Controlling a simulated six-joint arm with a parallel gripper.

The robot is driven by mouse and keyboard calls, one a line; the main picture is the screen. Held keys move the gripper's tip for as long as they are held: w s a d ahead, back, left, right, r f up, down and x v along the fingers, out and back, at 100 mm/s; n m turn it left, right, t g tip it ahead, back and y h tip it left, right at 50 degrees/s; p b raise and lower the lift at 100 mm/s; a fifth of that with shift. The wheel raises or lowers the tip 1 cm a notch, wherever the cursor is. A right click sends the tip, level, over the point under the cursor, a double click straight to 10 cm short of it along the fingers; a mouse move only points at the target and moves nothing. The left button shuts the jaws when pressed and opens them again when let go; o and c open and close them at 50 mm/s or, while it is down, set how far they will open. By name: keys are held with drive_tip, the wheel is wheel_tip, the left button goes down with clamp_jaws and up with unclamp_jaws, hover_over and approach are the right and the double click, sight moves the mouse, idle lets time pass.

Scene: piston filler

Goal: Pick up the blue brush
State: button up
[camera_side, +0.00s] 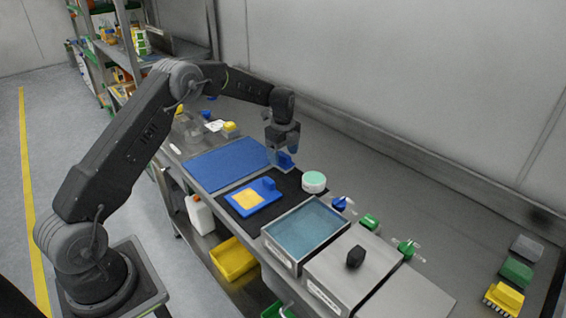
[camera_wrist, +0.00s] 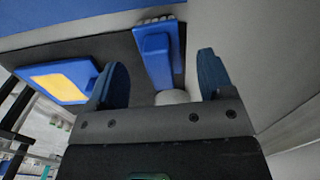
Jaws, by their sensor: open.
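The blue brush (camera_wrist: 157,55) shows in the wrist view between and beyond my fingers, with its bristle end toward the top of the picture. In the side view a blue piece that looks like the brush (camera_side: 286,160) is just below my gripper (camera_side: 277,148), partly hidden by it. My gripper (camera_wrist: 162,74) is open, with one blue finger on each side of the brush in the wrist view. No clear contact shows. Nothing is held.
A blue piece with a yellow pad (camera_side: 267,204) lies on the black mat. A round mint-lidded tub (camera_side: 314,182) stands nearby. A blue mat (camera_side: 215,167) lies left, a teal-topped tray (camera_side: 300,232) in front. Bare bench (camera_side: 430,205) lies right.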

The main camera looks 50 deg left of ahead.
sight(283, 154)
drive_tip(key=shift+f, duration=1.6)
drive_tip(key=c, duration=1)
